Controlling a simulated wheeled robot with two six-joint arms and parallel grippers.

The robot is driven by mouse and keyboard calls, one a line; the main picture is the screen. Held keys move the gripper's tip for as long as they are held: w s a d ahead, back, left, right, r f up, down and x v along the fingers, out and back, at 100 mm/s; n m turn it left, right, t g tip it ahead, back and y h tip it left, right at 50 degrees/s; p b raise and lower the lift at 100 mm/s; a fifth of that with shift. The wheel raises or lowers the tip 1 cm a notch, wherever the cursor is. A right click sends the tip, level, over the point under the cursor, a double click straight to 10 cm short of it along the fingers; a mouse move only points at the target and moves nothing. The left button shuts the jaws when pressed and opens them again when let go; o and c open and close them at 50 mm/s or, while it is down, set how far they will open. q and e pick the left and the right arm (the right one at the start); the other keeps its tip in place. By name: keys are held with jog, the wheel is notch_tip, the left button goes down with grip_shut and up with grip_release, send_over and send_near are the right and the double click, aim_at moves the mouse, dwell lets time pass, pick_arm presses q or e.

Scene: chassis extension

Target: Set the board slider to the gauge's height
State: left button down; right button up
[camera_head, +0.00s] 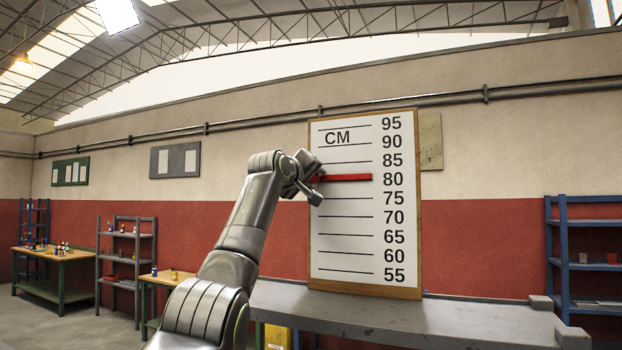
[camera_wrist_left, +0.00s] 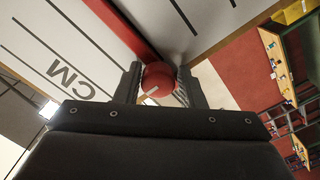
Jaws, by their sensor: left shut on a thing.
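The board (camera_head: 330,262) is white with a wooden frame and stands upright on a grey bench. It is marked CM, with numbers from 55 at the bottom to 95 at the top. The red slider (camera_head: 345,178) lies across the board level with the 80 mark. My left gripper (camera_head: 310,184) is at the board's left edge, at the slider's left end. In the left wrist view, the gripper (camera_wrist_left: 160,85) is shut on the slider's round red knob (camera_wrist_left: 159,78). No gauge can be made out in these views. My right gripper is not in view.
The grey bench (camera_head: 400,318) runs below the board. A blue shelf (camera_head: 590,265) stands at the right. Work tables (camera_head: 55,255) and a grey shelf (camera_head: 127,262) stand at the left. A yellow object (camera_head: 277,337) is under the bench.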

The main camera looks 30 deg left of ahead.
aim_at(317, 215)
pick_arm(q)
notch_tip(317, 215, down, 10)
jog(key=b, duration=0.8)
jog(key=shift+r, duration=0.3)
jog(key=c, duration=1.1)
grip_release()
jog(key=shift+s+b, duration=0.45)
jog(key=shift+b, duration=0.1)
jog(key=s+d+b, duration=0.1)
jog(key=s+b, duration=0.8)
jog(key=s, duration=0.7)
jog(key=shift+s+b, duration=0.3)
jog(key=shift+b, duration=0.1)
